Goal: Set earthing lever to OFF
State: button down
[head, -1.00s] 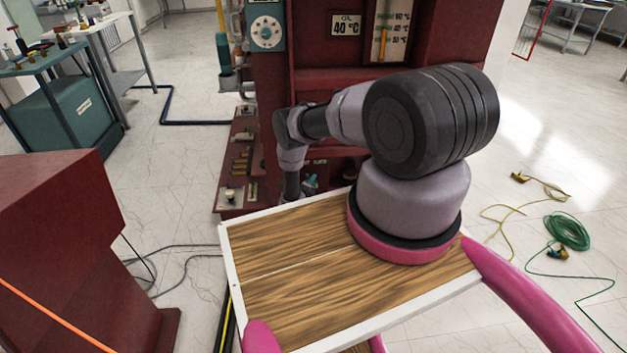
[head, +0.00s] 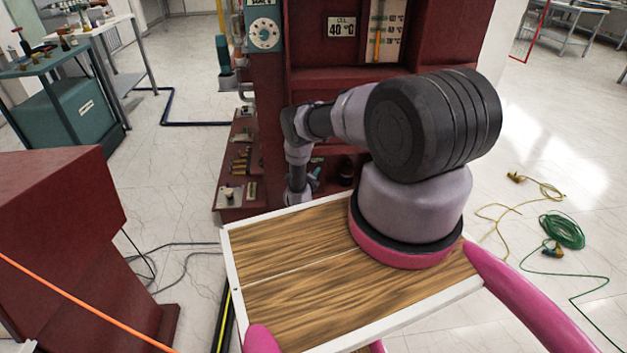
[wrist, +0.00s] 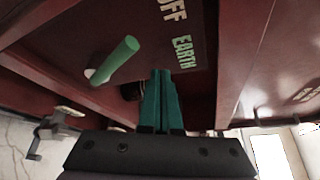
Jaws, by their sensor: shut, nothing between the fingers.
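The earthing lever, a green rod (wrist: 118,60) with a pale base, sticks out from the dark red panel in the wrist view. White "OFF" lettering (wrist: 172,12) and green "EARTH" lettering (wrist: 183,52) are on the panel to its right. My gripper (wrist: 163,74) has its teal fingers together and empty, just right of the lever, with a visible gap between them in the picture. The lever is not distinguishable in the head view, where my arm covers part of the cabinet.
The dark red transformer cabinet (head: 410,55) stands ahead, with a protruding lower ledge. A metal fitting (wrist: 62,118) is at lower left in the wrist view. Another dark red box (head: 60,200) stands at left. Cables (head: 565,232) lie on the floor at right.

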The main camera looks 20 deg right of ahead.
jog(key=s+a+f, duration=0.2)
jog(key=s+a, duration=0.4)
jog(key=s, duration=0.1)
jog(key=shift+s, duration=0.25)
jog(key=shift+a+f, duration=0.1)
jog(key=shift+f, duration=0.05)
